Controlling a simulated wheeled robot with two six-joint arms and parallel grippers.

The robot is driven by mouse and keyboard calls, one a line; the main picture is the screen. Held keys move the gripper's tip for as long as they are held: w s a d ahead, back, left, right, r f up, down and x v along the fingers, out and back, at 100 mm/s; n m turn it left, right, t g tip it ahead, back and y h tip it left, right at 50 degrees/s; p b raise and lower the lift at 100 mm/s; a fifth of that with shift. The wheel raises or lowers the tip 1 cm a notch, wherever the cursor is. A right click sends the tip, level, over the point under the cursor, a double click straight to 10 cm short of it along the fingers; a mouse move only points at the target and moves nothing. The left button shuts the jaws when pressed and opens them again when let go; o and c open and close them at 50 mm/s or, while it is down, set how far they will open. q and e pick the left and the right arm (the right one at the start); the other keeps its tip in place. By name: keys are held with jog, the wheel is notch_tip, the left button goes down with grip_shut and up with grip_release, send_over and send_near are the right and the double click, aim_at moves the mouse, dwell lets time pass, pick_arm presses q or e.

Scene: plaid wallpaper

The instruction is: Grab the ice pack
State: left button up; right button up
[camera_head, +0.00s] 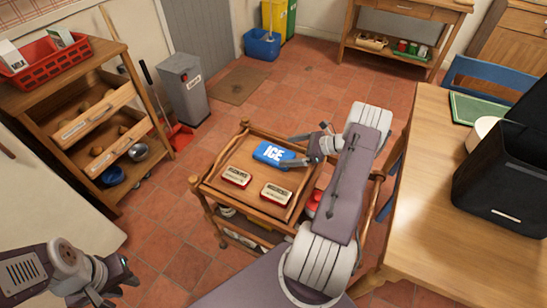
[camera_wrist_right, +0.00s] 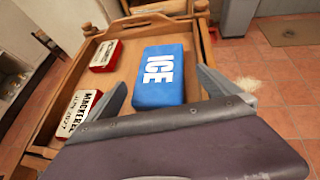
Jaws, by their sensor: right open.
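The blue ice pack (camera_head: 267,152), with white "ICE" lettering, lies flat on the top tray of a wooden cart (camera_head: 207,187). It also shows in the right wrist view (camera_wrist_right: 150,92). My right gripper (camera_head: 290,151) is open at the pack's right end in the head view. In the right wrist view its fingers (camera_wrist_right: 160,84) spread to either side of the pack's near part. I cannot tell whether they touch it. My left gripper (camera_head: 112,289) is at the lower left, away from the cart; its jaw opening is unclear.
Two red-and-white tins (camera_head: 236,177) (camera_head: 276,193) lie on the tray near the pack. A red object (camera_head: 313,204) is partly hidden under my right arm. A wooden table (camera_head: 425,205) with a black bag (camera_head: 505,178) stands to the right, a shelf (camera_head: 112,55) to the left.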

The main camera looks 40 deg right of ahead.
aim_at(274, 153)
jog(key=b+x, duration=0.1)
jog(key=x, duration=0.4)
jog(key=shift+w+a+f, duration=0.1)
jog(key=shift+w+a, duration=0.1)
jog(key=shift+a, duration=0.1)
jog(key=shift+c, duration=0.3)
jog(key=c, duration=1.5)
